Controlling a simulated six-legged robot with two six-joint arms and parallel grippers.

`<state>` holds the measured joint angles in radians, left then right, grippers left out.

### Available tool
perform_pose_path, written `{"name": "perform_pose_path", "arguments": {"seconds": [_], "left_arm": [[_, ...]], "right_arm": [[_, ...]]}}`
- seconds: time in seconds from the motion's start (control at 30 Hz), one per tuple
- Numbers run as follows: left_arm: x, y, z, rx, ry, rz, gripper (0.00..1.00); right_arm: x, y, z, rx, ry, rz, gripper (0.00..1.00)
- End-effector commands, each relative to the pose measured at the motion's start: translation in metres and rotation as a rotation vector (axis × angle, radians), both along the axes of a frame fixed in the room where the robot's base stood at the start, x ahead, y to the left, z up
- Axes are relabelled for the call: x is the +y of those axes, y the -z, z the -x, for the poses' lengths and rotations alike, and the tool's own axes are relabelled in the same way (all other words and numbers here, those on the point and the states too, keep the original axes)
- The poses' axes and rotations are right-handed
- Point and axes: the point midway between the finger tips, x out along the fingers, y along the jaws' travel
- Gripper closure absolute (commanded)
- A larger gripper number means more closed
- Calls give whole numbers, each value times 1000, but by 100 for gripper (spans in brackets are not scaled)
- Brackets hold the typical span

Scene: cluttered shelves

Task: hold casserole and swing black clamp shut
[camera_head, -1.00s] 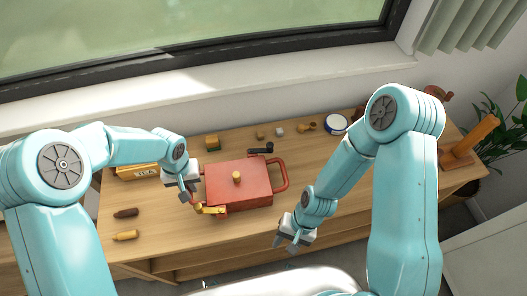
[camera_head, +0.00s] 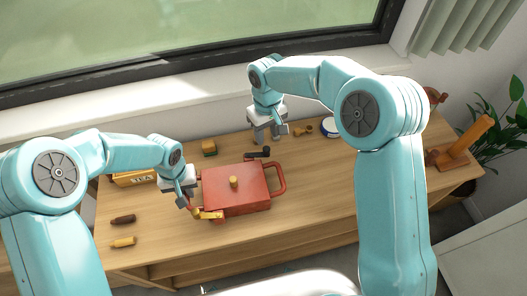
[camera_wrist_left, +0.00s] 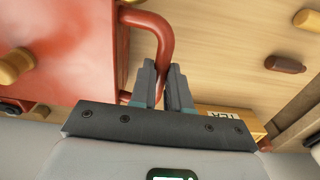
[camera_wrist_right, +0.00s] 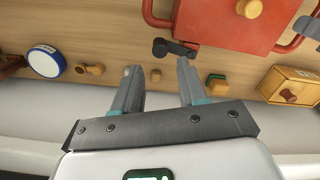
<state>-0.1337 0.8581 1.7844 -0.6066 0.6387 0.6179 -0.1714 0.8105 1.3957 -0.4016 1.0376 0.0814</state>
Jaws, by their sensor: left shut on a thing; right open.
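The red casserole (camera_head: 236,198) sits on the wooden table with a yellow knob on its lid; it also shows in the left wrist view (camera_wrist_left: 70,50). My left gripper (camera_head: 187,203) is shut on the casserole's left handle (camera_wrist_left: 160,38). The black clamp (camera_head: 259,153) is at the casserole's back edge, pointing outward to the right; it shows in the right wrist view (camera_wrist_right: 172,48). A yellow clamp (camera_head: 208,215) is at the front left edge. My right gripper (camera_wrist_right: 158,85) is open and empty behind the casserole, its fingers apart from the black clamp.
A tea box (camera_head: 135,178) is at the left. A green and yellow block (camera_head: 209,148), a wooden peg (camera_head: 302,131) and a blue-rimmed round tin (camera_head: 331,127) lie along the back. Two small bottles, one dark (camera_head: 123,220), lie front left.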

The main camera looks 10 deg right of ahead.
Motion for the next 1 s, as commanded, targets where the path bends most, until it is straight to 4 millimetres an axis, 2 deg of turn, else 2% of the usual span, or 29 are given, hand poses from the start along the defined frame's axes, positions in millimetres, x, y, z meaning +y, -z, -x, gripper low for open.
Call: {"name": "perform_pose_path", "arguments": {"seconds": [0.53,0.93,0.97,1.0], "left_arm": [[0,0,0,-1,1,0,100],[0,0,0,-1,1,0,100],[0,0,0,-1,1,0,100],[0,0,0,-1,1,0,100]], "right_arm": [[0,61,-1,-2,-2,2,58],[0,69,-1,-3,-1,1,58],[0,68,-1,-3,-1,1,65],[0,68,-1,-3,-1,1,78]]}}
